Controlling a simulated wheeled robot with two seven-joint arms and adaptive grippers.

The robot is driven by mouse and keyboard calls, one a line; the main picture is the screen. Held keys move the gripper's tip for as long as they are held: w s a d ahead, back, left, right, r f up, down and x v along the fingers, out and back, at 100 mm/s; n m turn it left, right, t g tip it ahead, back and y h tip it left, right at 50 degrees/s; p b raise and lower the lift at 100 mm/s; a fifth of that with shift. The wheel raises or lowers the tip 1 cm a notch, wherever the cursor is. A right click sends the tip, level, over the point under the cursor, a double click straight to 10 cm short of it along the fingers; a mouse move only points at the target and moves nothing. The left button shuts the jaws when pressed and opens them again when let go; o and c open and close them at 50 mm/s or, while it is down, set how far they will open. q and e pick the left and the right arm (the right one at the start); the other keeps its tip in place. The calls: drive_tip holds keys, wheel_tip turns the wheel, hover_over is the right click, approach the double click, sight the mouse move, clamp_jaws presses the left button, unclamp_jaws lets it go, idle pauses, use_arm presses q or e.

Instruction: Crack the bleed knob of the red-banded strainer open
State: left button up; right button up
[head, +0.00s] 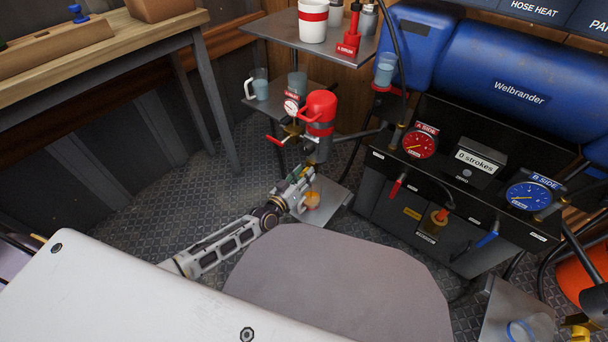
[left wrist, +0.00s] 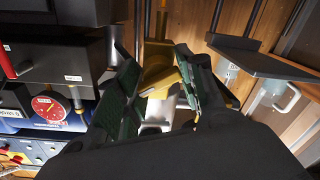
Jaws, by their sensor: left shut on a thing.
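The red-banded strainer (head: 320,128) stands upright beside the machine, with a red cap, a red band and a grey lower body. A small gauge (head: 291,106) and a red-handled valve (head: 275,141) are on its left. My left gripper (head: 308,174) reaches up to the strainer's lower end. Brass-coloured metal (left wrist: 158,52) shows just beyond the fingertips. My right gripper is in neither view.
A cup with orange content (head: 313,200) stands on a low metal shelf (head: 334,195) below the strainer. A-side gauge (head: 420,142) and machine are close on the right. Glass mugs (head: 262,84) stand on a shelf behind. Workbench (head: 95,60) is at the left.

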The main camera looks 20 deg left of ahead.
use_arm(q)
drive_tip(key=shift+s+d+n, duration=0.1)
drive_tip(key=shift+d+n, duration=0.2)
drive_tip(key=shift+n, duration=0.4)
drive_tip(key=o, duration=0.8)
drive_tip(key=shift+o, duration=0.3)
drive_tip(key=shift+a, duration=0.15)
drive_tip(key=v, duration=1.1)
drive_tip(key=shift+s, duration=0.4)
